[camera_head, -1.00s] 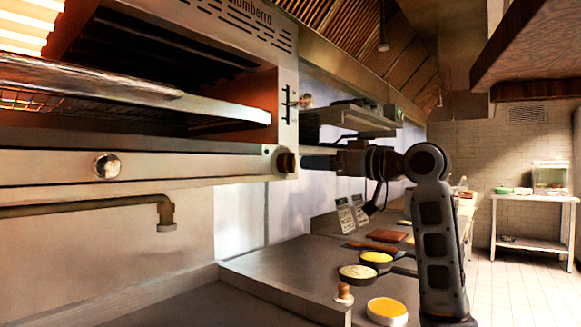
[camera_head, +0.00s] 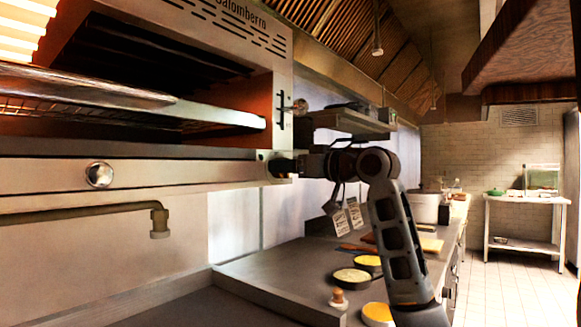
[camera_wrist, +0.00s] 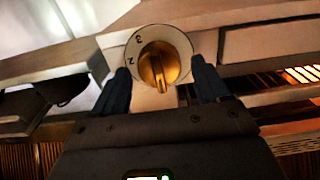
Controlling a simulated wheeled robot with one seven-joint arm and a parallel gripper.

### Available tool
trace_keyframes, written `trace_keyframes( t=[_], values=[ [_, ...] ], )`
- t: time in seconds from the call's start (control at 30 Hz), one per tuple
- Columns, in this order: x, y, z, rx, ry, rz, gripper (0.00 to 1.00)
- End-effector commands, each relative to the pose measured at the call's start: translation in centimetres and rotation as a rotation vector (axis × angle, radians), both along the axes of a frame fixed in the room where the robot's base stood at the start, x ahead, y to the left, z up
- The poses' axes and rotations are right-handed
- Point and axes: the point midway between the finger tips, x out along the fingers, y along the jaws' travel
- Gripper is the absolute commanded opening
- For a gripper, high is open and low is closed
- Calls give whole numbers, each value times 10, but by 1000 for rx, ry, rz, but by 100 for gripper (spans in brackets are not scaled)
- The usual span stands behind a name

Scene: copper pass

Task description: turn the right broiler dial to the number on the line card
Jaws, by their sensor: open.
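The right broiler dial (camera_wrist: 160,62) fills the top middle of the wrist view, a brass knob on a pale round plate with numbers including 2 and 3. My gripper (camera_wrist: 161,68) is open, with one dark finger on each side of the dial; I cannot tell if either touches it. In the head view my gripper (camera_head: 291,167) is at the right end of the broiler's front panel and mostly hides this dial. Two small printed cards, (camera_head: 341,223) and (camera_head: 355,214), stand on the counter; their text is too small to read, so I cannot tell which is the line card.
The left broiler dial (camera_head: 99,174) is on the same panel. A broiler rack (camera_head: 190,112) juts out above it. A pipe (camera_head: 80,209) runs below. Pans (camera_head: 351,276) of yellow food and a wooden-topped stamp (camera_head: 338,298) are on the counter (camera_head: 270,270) under my arm.

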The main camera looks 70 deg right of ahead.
Motion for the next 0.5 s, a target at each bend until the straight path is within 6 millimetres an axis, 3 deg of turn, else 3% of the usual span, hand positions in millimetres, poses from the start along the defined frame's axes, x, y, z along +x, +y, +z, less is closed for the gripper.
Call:
trace_keyframes(
  t=[0.07, 0.5],
  values=[
    [0, 0, 0, 0, 0, 0, 72],
    [0, 0, 0, 0, 0, 0, 30]
  ],
)
